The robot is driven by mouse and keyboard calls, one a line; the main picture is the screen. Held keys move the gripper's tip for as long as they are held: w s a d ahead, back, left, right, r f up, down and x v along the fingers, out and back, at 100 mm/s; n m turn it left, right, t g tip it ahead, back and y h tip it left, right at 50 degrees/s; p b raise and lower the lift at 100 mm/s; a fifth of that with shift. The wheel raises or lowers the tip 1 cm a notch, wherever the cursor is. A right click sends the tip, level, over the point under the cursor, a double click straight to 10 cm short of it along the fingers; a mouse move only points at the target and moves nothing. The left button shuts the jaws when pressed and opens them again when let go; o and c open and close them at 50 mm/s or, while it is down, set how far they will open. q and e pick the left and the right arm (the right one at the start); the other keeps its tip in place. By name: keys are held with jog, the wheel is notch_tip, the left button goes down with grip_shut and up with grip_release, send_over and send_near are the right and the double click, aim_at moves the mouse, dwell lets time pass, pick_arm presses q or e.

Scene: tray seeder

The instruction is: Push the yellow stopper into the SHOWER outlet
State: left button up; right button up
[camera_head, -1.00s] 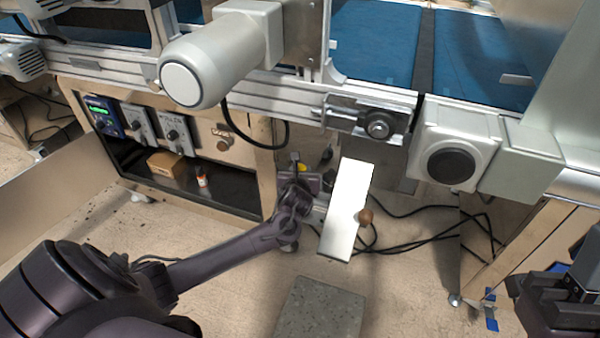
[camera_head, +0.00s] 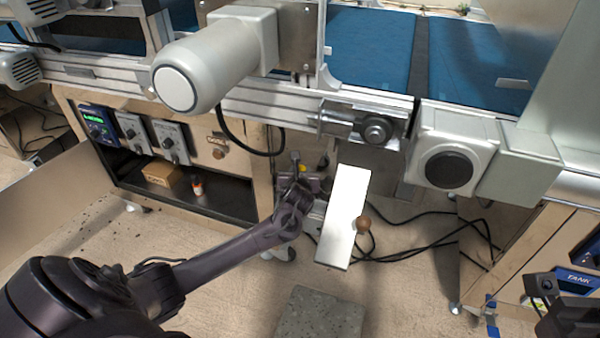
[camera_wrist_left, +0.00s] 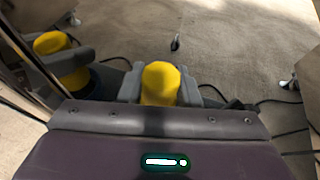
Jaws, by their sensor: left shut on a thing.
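The yellow stopper (camera_wrist_left: 160,82) sits between the two grey fingers of my left gripper (camera_wrist_left: 160,88) in the left wrist view. In the head view my left gripper (camera_head: 312,182) is beside the right end of the cabinet, low under the conveyor, with a bit of yellow showing. A second yellow shape (camera_wrist_left: 52,43) with a grey finger-like part is at the left of the wrist view, against a shiny panel; it looks like a reflection, but I cannot be sure. No outlet marked SHOWER is readable. My right gripper (camera_head: 560,300) is at the lower right edge, partly cut off.
A white slanted plate (camera_head: 346,215) with a brown knob (camera_head: 363,224) stands just right of my left gripper. A grey motor (camera_head: 205,75) and the conveyor frame (camera_head: 270,98) overhang it. Black cables (camera_head: 430,250) lie on the floor. A blue TANK label (camera_head: 577,281) is at the right.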

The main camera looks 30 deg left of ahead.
pick_arm(q)
jog(key=shift+f+b, duration=0.35)
jog(key=shift+f, duration=0.7)
jog(key=shift+f+p, duration=0.1)
jog(key=shift+p, duration=0.2)
dwell(0.7)
jog(key=shift+f, duration=0.45)
dwell(0.5)
jog(key=o, duration=1.1)
jog(key=shift+s, duration=0.1)
